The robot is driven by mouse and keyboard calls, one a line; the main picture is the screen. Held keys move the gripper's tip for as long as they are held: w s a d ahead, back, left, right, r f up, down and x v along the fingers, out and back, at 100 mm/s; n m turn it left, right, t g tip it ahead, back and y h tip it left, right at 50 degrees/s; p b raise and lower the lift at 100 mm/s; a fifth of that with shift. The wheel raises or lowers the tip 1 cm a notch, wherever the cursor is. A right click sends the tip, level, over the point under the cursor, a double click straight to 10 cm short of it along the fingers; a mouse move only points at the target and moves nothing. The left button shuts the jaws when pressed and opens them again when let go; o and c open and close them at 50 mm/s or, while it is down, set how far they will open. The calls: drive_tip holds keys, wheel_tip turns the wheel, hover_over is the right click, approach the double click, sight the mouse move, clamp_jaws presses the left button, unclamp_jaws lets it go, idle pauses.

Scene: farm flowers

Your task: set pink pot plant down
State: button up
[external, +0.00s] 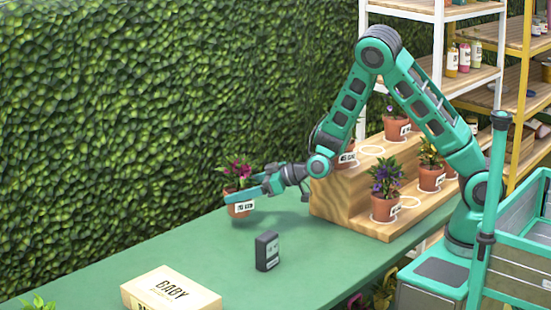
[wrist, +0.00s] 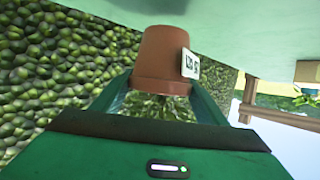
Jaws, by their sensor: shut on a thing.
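The pink pot plant (external: 238,185) has magenta flowers, green leaves and a terracotta pot with a white label. My gripper (external: 252,193) is shut on its pot, above the left part of the green table (external: 205,262). The plant is upright in the external view. In the wrist view the pot (wrist: 161,62) sits between the two fingers (wrist: 160,90), with its label on the right side. I cannot tell for sure whether the pot's base touches the table.
A dark grey box-shaped device (external: 267,251) stands on the table. A cream box (external: 170,291) marked "GABY" is at the front. A wooden stepped stand (external: 340,192) with several potted plants is to the right. A leafy hedge (external: 150,120) runs behind the table.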

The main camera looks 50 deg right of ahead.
drive_tip(key=shift+f, duration=1.95)
drive_tip(key=o, duration=1.4)
drive_tip(key=shift+s, duration=0.1)
drive_tip(key=v, duration=0.3)
drive_tip(key=shift+r, duration=0.35)
wheel_tip(320, 180, up, 5)
drive_tip(key=shift+f, duration=0.1)
drive_tip(key=shift+r, duration=0.75)
